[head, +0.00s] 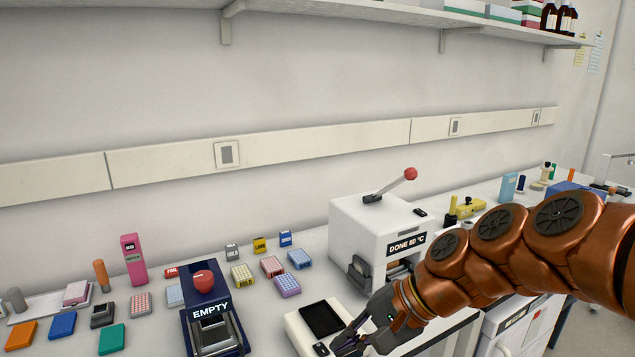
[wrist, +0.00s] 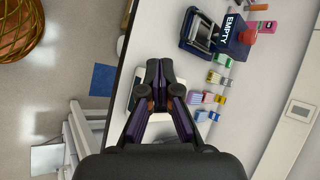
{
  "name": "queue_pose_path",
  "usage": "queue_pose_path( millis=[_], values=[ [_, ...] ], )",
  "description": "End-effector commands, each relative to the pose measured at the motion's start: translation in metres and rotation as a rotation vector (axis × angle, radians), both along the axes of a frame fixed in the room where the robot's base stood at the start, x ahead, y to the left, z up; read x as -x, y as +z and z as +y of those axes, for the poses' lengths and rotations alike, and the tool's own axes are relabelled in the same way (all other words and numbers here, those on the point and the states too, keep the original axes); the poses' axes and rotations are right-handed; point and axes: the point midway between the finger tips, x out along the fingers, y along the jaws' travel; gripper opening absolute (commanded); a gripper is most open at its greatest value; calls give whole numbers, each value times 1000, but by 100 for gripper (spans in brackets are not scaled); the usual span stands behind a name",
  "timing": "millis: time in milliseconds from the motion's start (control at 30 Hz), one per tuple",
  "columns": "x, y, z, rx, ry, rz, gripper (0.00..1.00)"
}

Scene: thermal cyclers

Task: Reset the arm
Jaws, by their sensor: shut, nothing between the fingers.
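My copper-coloured arm reaches in from the right of the head view. My gripper (head: 350,343) is low in that view, over the front of the bench near a white device with a dark screen (head: 320,319). In the wrist view my gripper (wrist: 159,68) points away from the camera with its fingertips together. It is shut and nothing shows between the fingers. The white device is partly hidden beneath the fingers. Behind my gripper stands a white thermal cycler (head: 365,225) marked "DONE 80 °C", its red-knobbed lever raised. My arm hides its lower right part.
A dark blue cycler marked "EMPTY" (head: 210,312) stands left of my gripper; it also shows in the wrist view (wrist: 236,36). Several small coloured racks (head: 287,286) lie between the cyclers. A pink device (head: 133,260) stands further left. A shelf (head: 400,13) runs overhead along the wall.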

Motion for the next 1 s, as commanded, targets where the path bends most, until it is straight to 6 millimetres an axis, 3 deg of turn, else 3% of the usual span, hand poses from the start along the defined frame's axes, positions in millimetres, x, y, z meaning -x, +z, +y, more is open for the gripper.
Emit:
queue_pose_path(
  millis=[33, 200, 300, 433, 633, 1000],
  values=[
    [26, -17, -4, 86, 72, -5, 0],
    [100, -65, -44, 364, 300, -8, 0],
    [138, -85, -75, 500, 416, 16, 0],
    [174, -100, -110, 628, 522, 48, 0],
    [198, -107, -136, 709, 593, 82, 0],
    [200, -107, -137, 711, 597, 85, 0]
  ],
)
